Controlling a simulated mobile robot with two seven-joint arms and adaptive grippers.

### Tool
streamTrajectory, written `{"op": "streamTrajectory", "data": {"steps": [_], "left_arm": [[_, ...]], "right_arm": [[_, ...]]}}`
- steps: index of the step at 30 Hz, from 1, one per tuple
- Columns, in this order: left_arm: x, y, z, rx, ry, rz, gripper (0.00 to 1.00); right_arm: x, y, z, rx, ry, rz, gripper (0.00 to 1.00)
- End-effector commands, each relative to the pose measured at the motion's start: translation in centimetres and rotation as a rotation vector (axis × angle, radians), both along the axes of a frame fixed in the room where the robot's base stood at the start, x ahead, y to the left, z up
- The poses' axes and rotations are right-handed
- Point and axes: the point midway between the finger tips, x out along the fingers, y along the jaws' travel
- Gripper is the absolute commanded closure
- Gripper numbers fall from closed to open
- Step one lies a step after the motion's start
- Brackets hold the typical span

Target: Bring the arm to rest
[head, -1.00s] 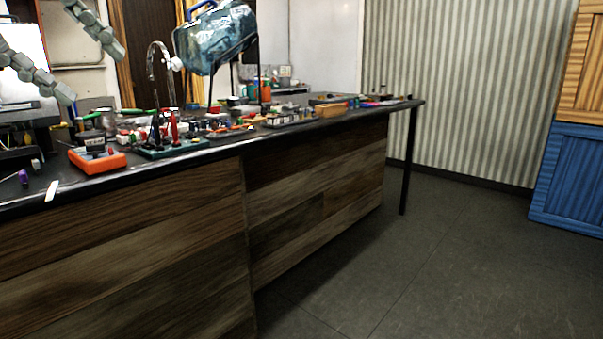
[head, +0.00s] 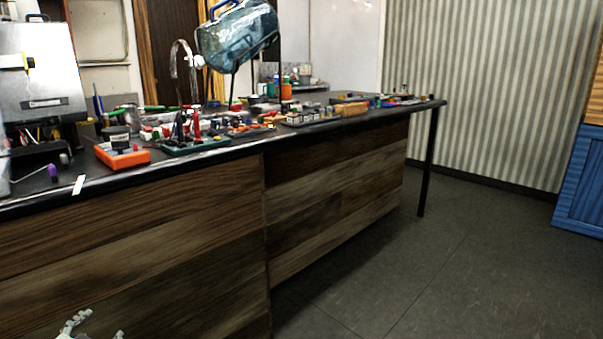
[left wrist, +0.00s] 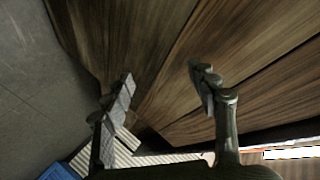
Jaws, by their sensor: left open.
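My left gripper (head: 97,328) shows at the bottom left of the head view, low in front of the wooden bench front. Only its pale fingertips are in the picture. In the left wrist view its two fingers (left wrist: 160,90) stand apart with nothing between them. The brown wooden panels (left wrist: 140,40) of the bench fill much of that view behind the fingers. My right gripper is in neither view.
The dark workbench top (head: 72,187) carries an orange device (head: 122,155), small tools and parts. A blue translucent case (head: 238,42) is above the bench. A blue crate (head: 580,180) stands at the right. The grey floor (head: 430,270) between is clear.

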Motion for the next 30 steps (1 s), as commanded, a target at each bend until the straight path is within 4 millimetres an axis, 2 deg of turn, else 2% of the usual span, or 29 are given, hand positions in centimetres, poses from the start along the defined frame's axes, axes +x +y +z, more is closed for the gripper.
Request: {"op": "streamTrajectory", "data": {"steps": [1, 3, 5, 6, 9, 12, 15, 18, 21, 30], "left_arm": [[-2.1, -1.4, -3.4, -0.059, 0.074, 0.047, 0.41], [-5.0, -3.3, -7.5, -0.123, 0.180, 0.102, 0.41], [-7.6, -5.4, -10.7, -0.176, 0.276, 0.141, 0.41], [-9.4, -6.9, -12.6, -0.212, 0.339, 0.164, 0.41], [-13.7, -10.9, -16.4, -0.296, 0.488, 0.205, 0.41], [-17.3, -14.6, -18.8, -0.362, 0.612, 0.227, 0.41], [-19.7, -17.3, -20.1, -0.408, 0.699, 0.236, 0.41], [-21.1, -18.7, -20.7, -0.431, 0.746, 0.239, 0.41], [-21.6, -19.2, -20.8, -0.439, 0.763, 0.240, 0.41], [-21.5, -19.2, -20.8, -0.437, 0.762, 0.239, 0.41]], "right_arm": [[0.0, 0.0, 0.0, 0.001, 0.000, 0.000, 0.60], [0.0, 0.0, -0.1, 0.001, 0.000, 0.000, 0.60], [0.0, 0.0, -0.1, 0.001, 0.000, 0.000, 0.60], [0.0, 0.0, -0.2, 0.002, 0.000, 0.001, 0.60], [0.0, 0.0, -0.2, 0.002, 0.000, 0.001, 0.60], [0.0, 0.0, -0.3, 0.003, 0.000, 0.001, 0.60], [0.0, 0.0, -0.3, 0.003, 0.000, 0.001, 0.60], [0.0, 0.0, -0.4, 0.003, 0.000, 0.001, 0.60], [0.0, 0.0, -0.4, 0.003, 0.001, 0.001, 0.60], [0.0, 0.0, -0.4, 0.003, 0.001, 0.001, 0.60]]}}
